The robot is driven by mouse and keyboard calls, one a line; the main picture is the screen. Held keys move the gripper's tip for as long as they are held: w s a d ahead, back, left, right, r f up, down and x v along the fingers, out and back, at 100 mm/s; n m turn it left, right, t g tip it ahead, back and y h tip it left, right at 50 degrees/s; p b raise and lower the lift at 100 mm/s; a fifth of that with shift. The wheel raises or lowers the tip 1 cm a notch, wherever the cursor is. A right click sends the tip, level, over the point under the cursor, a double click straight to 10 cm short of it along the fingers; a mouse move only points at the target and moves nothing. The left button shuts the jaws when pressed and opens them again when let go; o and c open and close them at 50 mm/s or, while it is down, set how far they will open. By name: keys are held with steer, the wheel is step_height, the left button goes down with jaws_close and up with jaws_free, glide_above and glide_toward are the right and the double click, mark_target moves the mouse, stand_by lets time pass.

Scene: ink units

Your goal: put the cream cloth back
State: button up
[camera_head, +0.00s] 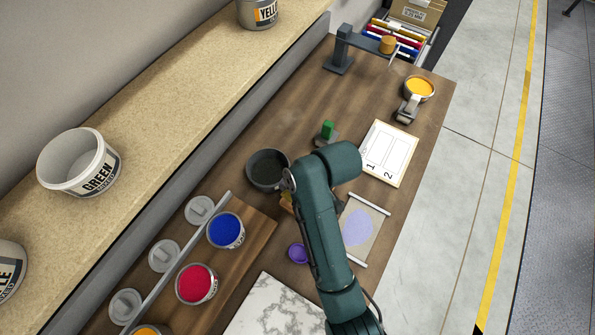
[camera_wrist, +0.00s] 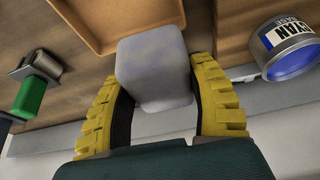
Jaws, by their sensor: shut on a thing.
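My gripper (camera_wrist: 157,95) has its yellow ridged fingers shut on a pale, soft-edged block with grey-blue smudges, which I take to be the cream cloth (camera_wrist: 152,62). The cloth sits between the two fingers. Past it in the wrist view is a shallow tan tray (camera_wrist: 88,42) with a raised rim; the cloth overlaps its edge in the picture, and I cannot tell whether they touch.
The blue ink can (camera_head: 226,230), labelled cyan in the wrist view (camera_wrist: 284,48), stands near my gripper. A green-handled tool (camera_head: 327,131) stands beyond my arm, near a numbered card (camera_head: 388,153).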

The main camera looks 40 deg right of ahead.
steer(key=shift+n, duration=0.3)
steer(key=d+f, duration=0.1)
steer(key=f, duration=0.2)
steer(key=d+f+b, duration=0.1)
steer(key=f, duration=0.3)
steer(key=s+d+f+b, duration=0.1)
steer(key=f, duration=0.2)
steer(key=shift+d+f, duration=0.25)
steer(key=shift+d, duration=0.1)
steer(key=shift+s+f, duration=0.1)
steer(key=shift+f, duration=0.05)
steer(key=o, duration=1.1)
